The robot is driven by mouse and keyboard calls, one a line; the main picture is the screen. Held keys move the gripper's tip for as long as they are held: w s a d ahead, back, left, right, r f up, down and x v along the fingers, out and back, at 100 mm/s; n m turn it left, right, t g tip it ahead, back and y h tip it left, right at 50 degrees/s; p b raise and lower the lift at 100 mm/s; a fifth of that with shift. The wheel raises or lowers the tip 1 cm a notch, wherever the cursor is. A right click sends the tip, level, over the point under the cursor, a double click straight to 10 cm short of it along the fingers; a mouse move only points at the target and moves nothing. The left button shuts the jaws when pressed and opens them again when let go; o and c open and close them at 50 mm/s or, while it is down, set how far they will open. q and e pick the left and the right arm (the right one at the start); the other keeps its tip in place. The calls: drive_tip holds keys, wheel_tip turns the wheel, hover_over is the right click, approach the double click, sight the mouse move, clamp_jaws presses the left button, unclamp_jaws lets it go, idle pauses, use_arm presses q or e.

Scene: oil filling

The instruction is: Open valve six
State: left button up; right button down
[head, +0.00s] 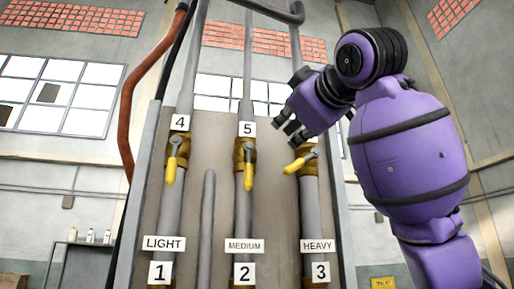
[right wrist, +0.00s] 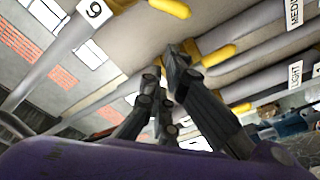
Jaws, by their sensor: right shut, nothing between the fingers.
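Valve six has a brass body with a yellow handle (head: 294,167) on the right-hand pipe, above the HEAVY sign. The handle points down-left, angled away from the pipe line. Its number plate is hidden behind my right gripper in the head view. The plate (right wrist: 94,11) shows upside down in the right wrist view, with a yellow handle (right wrist: 171,8) beside it. My right gripper (head: 288,131) is just above and left of the valve six handle, shut and empty. Its dark fingers (right wrist: 166,66) also show in the right wrist view. Whether they touch the handle is unclear. My left gripper is not in view.
Valve five's handle (head: 248,175) and valve four's handle (head: 171,171) hang down along their pipes. Signs LIGHT (head: 164,243), MEDIUM (head: 244,245) and HEAVY (head: 318,245) sit below. A short capped pipe (head: 207,225) stands between the left and middle pipes.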

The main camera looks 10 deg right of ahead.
sight(302, 162)
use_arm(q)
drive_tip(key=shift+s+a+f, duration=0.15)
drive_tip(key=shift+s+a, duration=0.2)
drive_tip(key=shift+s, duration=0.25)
use_arm(e)
drive_tip(key=w+m, duration=0.2)
drive_tip(key=w, duration=0.6)
drive_tip(key=shift+d+f+h, duration=0.25)
drive_tip(key=shift+d+h, duration=0.05)
drive_tip(key=shift+d, duration=0.15)
